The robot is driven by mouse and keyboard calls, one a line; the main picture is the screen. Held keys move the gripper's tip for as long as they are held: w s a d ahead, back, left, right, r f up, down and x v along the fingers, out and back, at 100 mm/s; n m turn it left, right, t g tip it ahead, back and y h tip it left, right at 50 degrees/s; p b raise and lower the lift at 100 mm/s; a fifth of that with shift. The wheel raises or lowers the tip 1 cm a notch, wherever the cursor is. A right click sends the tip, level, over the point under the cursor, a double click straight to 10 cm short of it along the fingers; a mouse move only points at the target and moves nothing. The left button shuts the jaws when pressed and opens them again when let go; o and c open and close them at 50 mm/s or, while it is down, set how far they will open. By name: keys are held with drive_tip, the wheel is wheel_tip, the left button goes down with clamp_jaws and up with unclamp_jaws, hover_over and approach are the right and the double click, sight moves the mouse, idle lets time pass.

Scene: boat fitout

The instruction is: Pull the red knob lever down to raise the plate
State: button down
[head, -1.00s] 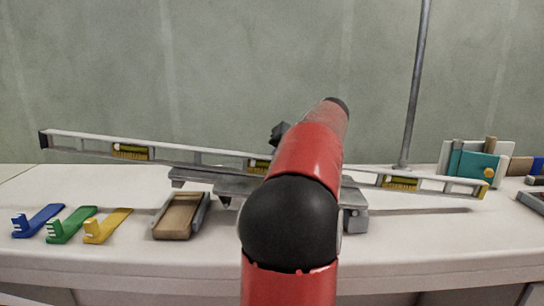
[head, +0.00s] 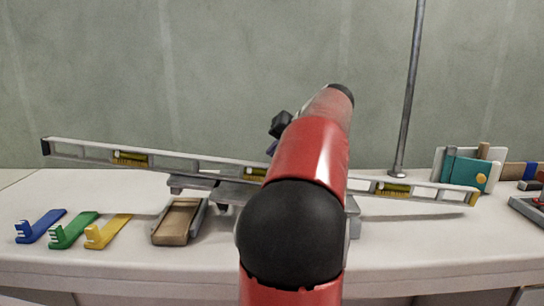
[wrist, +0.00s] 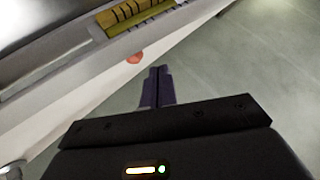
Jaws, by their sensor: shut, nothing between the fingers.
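The red knob (wrist: 134,57) shows in the wrist view as a small red spot beside the edge of a pale bar. My gripper (wrist: 158,71) has its dark purple fingers together and empty, and their tips appear just right of and below the knob in that picture. I cannot tell whether they touch it. In the head view the grey metal plate (head: 231,193) sits low on the white bench, under a long spirit level (head: 82,148) that slopes down to the right. My red arm hides the middle of the plate and the knob lever there.
Blue, green (head: 74,230) and yellow brackets lie at the left front, beside a brown-and-grey block (head: 178,221). A metal pole (head: 409,90) stands behind the level's right part. A teal item (head: 464,172) and other things stand at the right.

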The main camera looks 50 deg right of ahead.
drive_tip(key=v, duration=0.6)
drive_tip(key=shift+s+d+f, duration=0.15)
drive_tip(key=shift+s, duration=0.05)
drive_tip(key=w+a+f, duration=0.1)
drive_tip(key=a, duration=0.4)
drive_tip(key=w+a+f+n+g+y, duration=0.1)
drive_tip(key=a+f, duration=0.1)
drive_tip(key=a, duration=0.2)
drive_tip(key=w+a+f+n, duration=0.1)
drive_tip(key=a, duration=0.4)
drive_tip(key=shift+w+a+f+g+y, duration=0.2)
drive_tip(key=shift+w+a+g+y, duration=0.1)
drive_tip(key=shift+a+y, duration=0.1)
drive_tip(key=s+a+f+n+g, duration=0.1)
drive_tip(key=s+a+f+n, duration=0.1)
drive_tip(key=a+f, duration=0.4)
drive_tip(key=s+a+f+n+g, duration=0.1)
drive_tip(key=s+a+f+n, duration=0.2)
drive_tip(key=a, duration=0.8)
drive_tip(key=s+a+f+n+h, duration=0.1)
drive_tip(key=s+a+f+n, duration=0.2)
drive_tip(key=s+a+f, duration=0.3)
wheel_tip(320, 180, down, 4)
drive_tip(key=a, duration=0.2)
drive_tip(key=shift+a+g, duration=0.3)
drive_tip(key=shift+g, duration=0.1)
drive_tip(key=shift+r, duration=0.15)
